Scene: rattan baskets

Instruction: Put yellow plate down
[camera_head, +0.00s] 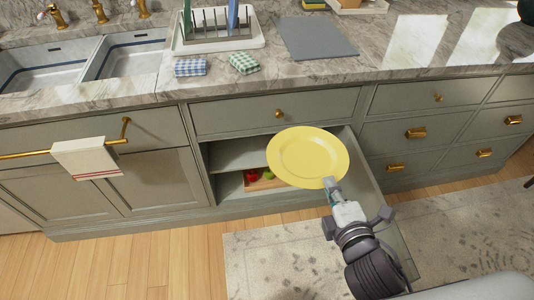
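The yellow plate (307,156) is in the air in front of the cabinets, its upper face toward me. My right gripper (332,184) is at the plate's near rim and appears shut on it. The fingertips are partly hidden by the plate and the gripper's own body. My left gripper is not in view.
Below and behind the plate is an open cabinet (222,155) with a wooden tray (262,184) of red and green items. Its door (375,205) stands open at the right. The marble counter (330,76) holds a dish rack (217,40), folded cloths (244,63) and a grey mat (315,38).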

